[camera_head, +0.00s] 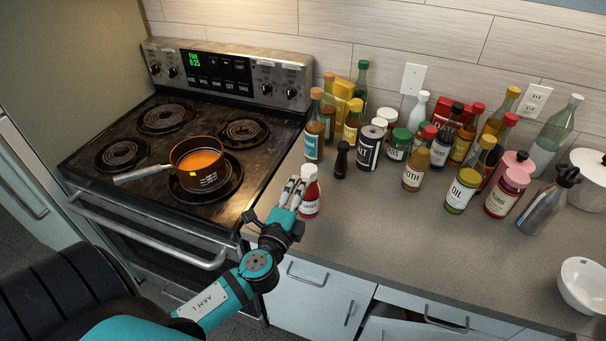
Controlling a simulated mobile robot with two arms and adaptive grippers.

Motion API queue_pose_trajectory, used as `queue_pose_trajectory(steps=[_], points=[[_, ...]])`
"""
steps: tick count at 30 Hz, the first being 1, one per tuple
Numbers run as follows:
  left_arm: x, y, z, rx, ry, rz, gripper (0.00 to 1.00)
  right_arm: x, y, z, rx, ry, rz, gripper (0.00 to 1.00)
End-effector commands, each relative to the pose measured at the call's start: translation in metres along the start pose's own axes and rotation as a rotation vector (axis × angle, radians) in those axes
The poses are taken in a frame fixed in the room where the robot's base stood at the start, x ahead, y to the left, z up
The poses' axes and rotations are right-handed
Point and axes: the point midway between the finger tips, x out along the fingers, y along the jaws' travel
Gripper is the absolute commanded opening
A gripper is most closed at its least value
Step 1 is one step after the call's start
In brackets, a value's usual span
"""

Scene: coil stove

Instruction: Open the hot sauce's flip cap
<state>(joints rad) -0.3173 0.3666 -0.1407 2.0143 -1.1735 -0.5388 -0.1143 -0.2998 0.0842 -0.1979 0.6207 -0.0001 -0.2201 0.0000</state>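A red bottle with a white cap and a pale label (310,192), which looks like the hot sauce, stands upright near the counter's front left corner, beside the stove. Whether its cap is shut or flipped up is too small to tell. My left gripper (292,184) is just left of the bottle, with its fingertips at about the height of the bottle's upper part in the picture. Its two fingers lie close together with a narrow gap, and I see nothing between them. Whether they touch the bottle is unclear. My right gripper is not in view.
Several bottles and jars crowd the counter (390,240) behind, with a small black shaker (342,160) nearest. An orange pot (198,163) sits on the stove's front right burner. A white bowl (584,284) stands at the far right. The counter's front middle is clear.

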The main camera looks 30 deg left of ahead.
Motion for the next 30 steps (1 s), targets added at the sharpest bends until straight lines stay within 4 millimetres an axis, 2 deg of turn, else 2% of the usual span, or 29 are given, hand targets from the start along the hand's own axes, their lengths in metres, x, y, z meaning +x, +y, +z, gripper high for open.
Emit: queue_pose_trajectory(steps=[1, 6, 17, 24, 30], points=[[0.009, -0.004, 0.000, 0.002, 0.000, -0.002, 0.29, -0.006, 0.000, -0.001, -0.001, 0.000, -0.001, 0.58], [0.027, -0.001, 0.000, 0.001, 0.001, -0.001, 0.29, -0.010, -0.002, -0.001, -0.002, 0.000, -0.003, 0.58], [0.032, 0.000, 0.000, 0.001, 0.001, 0.000, 0.29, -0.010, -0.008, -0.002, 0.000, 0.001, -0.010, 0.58], [0.032, 0.000, 0.000, 0.001, 0.001, 0.000, 0.00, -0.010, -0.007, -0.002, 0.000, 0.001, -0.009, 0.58], [0.031, 0.001, 0.000, 0.001, 0.001, 0.001, 0.00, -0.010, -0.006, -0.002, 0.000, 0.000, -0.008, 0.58]])
